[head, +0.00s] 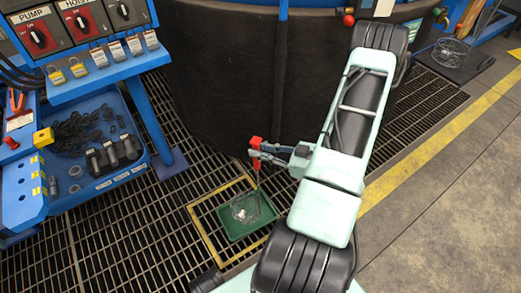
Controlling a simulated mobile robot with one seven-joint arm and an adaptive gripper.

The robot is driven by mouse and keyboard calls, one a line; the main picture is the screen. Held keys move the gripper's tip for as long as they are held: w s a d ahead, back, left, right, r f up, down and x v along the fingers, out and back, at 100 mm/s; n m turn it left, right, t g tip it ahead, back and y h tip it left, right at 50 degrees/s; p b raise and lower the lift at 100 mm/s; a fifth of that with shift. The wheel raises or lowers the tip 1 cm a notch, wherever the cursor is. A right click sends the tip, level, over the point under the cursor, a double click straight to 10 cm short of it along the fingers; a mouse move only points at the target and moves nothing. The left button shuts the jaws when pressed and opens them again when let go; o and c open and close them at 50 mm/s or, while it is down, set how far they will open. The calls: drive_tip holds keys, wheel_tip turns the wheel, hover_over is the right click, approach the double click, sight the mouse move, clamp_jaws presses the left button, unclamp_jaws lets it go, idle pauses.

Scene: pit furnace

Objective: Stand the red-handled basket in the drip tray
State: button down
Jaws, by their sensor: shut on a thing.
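My gripper (259,153) is shut on the red handle (256,143) of the wire basket (245,208). A thin dark rod runs down from the handle to the basket, which looks upright. The basket shows against the green drip tray (233,235), inside the tray's outline in the head view. I cannot tell whether its bottom touches the tray or hangs just above it. The tray lies on the floor grating inside a yellow-edged frame (205,243). My arm reaches in from the right.
A large dark furnace wall (225,75) stands behind. A blue bench with PUMP switches (40,37), padlocks and a parts bin (100,150) is at left. Another wire basket (450,52) rests on a dark mat at far right. Open grating (120,240) lies left of the tray.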

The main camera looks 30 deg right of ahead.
sight(260, 161)
drive_tip(key=shift+f+b, duration=1.5)
drive_tip(key=shift+f, duration=1.15)
drive_tip(key=c, duration=1.8)
unclamp_jaws()
drive_tip(key=shift+c, duration=0.2)
drive_tip(key=shift+o, duration=0.6)
drive_tip(key=shift+f, duration=0.2)
drive_tip(key=o, duration=0.6)
drive_tip(key=shift+c, duration=0.2)
drive_tip(key=shift+r, duration=0.1)
